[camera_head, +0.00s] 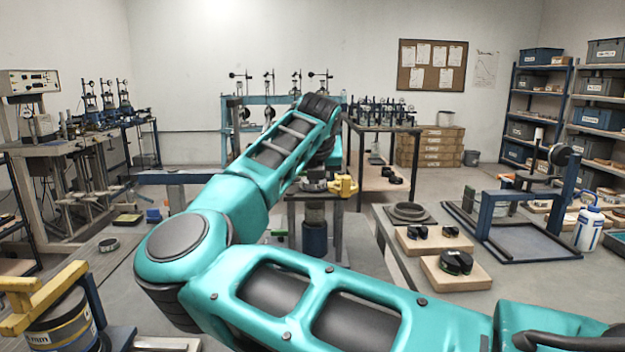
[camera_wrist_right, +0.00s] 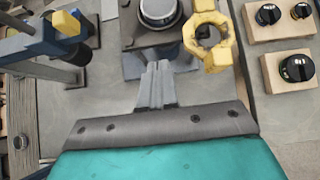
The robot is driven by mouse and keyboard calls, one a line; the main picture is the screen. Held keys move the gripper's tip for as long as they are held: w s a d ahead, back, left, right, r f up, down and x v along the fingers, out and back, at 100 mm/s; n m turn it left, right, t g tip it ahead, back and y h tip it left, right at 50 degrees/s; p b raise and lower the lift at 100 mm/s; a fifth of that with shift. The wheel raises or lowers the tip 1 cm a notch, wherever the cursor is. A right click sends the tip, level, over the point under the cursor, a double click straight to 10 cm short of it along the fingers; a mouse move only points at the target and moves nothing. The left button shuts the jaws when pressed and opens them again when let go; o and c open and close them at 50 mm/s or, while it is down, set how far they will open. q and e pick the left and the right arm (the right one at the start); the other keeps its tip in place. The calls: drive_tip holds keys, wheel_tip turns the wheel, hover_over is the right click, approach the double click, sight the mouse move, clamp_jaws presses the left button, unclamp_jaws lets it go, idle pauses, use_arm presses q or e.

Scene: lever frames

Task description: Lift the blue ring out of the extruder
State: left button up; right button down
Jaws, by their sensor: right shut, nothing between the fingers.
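My right gripper (camera_wrist_right: 158,68) shows in the right wrist view with its grey fingers together and nothing between them. Just beyond the fingertips stands a dark block with a round metal-topped part (camera_wrist_right: 158,12), cut off by the top edge. A yellow ring-shaped piece (camera_wrist_right: 208,45) is to its right, apart from the fingers. In the head view this stand (camera_head: 314,186) has a yellow piece (camera_head: 345,186) at its right and a blue cylinder (camera_head: 315,238) below. I cannot make out a blue ring or tell which machine is the extruder. My left gripper is not in view.
My right arm crosses the head view and hides much of the middle. A yellow-handled device (camera_head: 58,315) stands at front left.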

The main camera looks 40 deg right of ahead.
sight(312, 188)
drive_tip(key=x, duration=0.6)
drive_tip(key=shift+d+p, duration=0.1)
drive_tip(key=shift+p, duration=0.3)
drive_tip(key=shift+w+d+p, duration=0.3)
drive_tip(key=shift+w+d, duration=0.35)
drive_tip(key=shift+w, duration=0.2)
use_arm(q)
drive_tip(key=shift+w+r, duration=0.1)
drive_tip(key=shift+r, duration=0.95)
use_arm(e)
drive_tip(key=shift+w+d, duration=0.65)
drive_tip(key=shift+w, duration=0.1)
drive_tip(key=shift+f, duration=0.1)
